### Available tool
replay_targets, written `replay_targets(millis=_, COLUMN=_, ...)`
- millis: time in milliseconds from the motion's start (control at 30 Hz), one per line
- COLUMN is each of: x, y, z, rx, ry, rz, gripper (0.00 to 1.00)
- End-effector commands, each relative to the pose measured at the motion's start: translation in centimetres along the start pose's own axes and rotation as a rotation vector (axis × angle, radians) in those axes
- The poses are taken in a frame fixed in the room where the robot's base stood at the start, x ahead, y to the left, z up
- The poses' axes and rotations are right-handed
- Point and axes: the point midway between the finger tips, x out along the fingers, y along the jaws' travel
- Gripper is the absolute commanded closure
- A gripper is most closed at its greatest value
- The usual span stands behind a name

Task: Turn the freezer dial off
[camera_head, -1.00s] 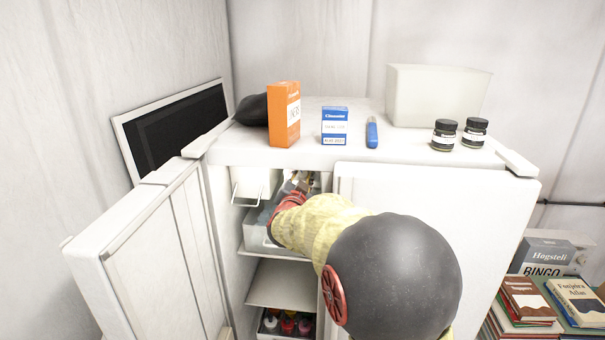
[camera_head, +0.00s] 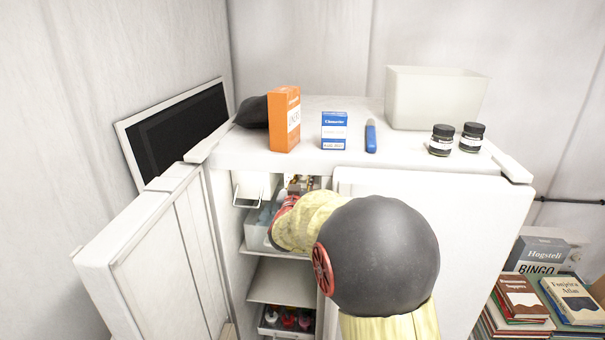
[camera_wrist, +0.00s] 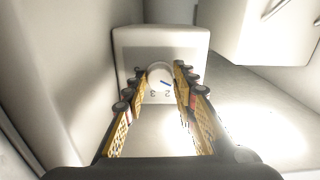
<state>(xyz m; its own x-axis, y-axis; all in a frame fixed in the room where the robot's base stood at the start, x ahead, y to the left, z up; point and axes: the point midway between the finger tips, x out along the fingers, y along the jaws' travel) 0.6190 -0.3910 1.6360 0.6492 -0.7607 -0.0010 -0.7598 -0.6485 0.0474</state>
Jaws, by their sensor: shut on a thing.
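The freezer dial (camera_wrist: 160,77) is a round white knob with a dark blue pointer line, on a white housing (camera_wrist: 190,42) in the wrist view. The digits 2 and 3 show just below it. The pointer line slants down to the right. My gripper (camera_wrist: 163,76) has its yellow fingers on either side of the dial, shut on it. In the head view my gripper (camera_head: 299,184) reaches into the open left compartment of the white freezer (camera_head: 440,215), near its top. There the dial is too small and covered to make out.
The freezer's left door (camera_head: 150,265) stands open; the right door is shut. Shelves (camera_head: 280,282) sit below my gripper. An orange box (camera_head: 284,120), a blue-white box (camera_head: 334,131), a blue tool (camera_head: 371,137), jars and a bin (camera_head: 430,98) stand on top.

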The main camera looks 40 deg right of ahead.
Motion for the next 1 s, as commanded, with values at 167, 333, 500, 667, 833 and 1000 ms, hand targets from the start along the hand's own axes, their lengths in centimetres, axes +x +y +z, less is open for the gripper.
replay_targets(millis=167, x=0.0, y=-0.04, z=0.14, rx=-0.009, ry=-0.001, rz=-0.001, gripper=0.87)
replay_targets(millis=333, x=0.0, y=-0.05, z=0.11, rx=-0.051, ry=-0.002, rz=-0.001, gripper=0.87)
replay_targets(millis=500, x=0.01, y=-0.06, z=0.14, rx=-0.224, ry=-0.002, rz=-0.001, gripper=0.87)
replay_targets(millis=667, x=0.01, y=-0.06, z=0.14, rx=-0.299, ry=-0.001, rz=-0.001, gripper=0.87)
replay_targets(millis=833, x=0.0, y=-0.06, z=0.15, rx=-0.3, ry=-0.001, rz=-0.001, gripper=0.87)
replay_targets(millis=1000, x=0.01, y=-0.05, z=0.12, rx=-0.299, ry=-0.001, rz=-0.001, gripper=0.65)
